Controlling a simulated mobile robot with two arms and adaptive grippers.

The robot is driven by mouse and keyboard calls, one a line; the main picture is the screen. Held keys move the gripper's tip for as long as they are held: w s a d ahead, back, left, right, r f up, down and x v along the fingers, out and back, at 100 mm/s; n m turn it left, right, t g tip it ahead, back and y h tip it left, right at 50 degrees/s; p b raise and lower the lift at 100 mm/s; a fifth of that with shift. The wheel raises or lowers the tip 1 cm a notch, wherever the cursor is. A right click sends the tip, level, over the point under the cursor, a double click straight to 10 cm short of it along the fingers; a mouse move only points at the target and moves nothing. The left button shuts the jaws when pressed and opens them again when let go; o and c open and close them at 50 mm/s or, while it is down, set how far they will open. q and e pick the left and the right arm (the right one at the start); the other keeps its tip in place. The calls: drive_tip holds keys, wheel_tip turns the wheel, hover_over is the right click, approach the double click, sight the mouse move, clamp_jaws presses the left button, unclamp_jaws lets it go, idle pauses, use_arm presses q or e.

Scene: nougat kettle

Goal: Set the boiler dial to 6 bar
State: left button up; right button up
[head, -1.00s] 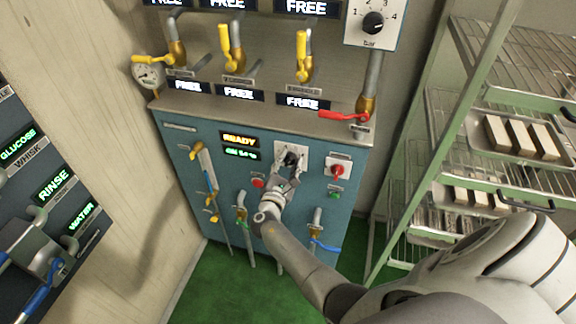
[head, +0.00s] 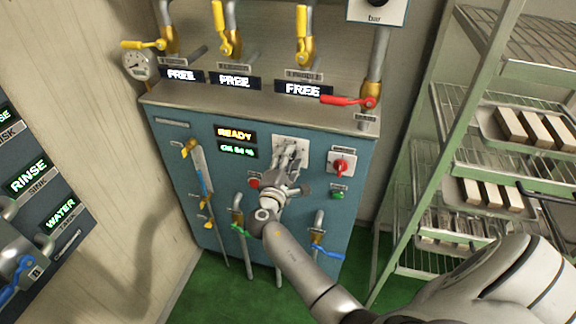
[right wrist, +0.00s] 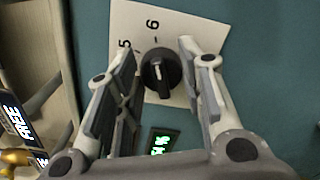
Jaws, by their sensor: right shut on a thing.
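The dial is a black round knob (right wrist: 160,76) on a white plate with the figures 5 and 6, seen in the right wrist view. A pale line shows on the knob, running roughly toward the 6; its exact setting is hard to tell. In the head view the white plate (head: 291,143) sits on the blue boiler front, and the gripper hides the knob. My right gripper (head: 289,160) reaches the knob; in the right wrist view its fingers (right wrist: 159,52) stand on either side of it, shut on it. My left gripper is out of view.
A red switch (head: 341,166) is right of the plate, a red button (head: 254,183) below left, a green button (head: 337,194) below right. The display (head: 236,134) reads READY. A red-handled valve (head: 350,101) is above. A rack with trays (head: 487,160) stands at the right.

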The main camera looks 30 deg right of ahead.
drive_tip(key=shift+f+m, duration=0.1)
drive_tip(key=shift+m, duration=0.2)
drive_tip(key=o, duration=1)
drive_tip(key=v, duration=1.2)
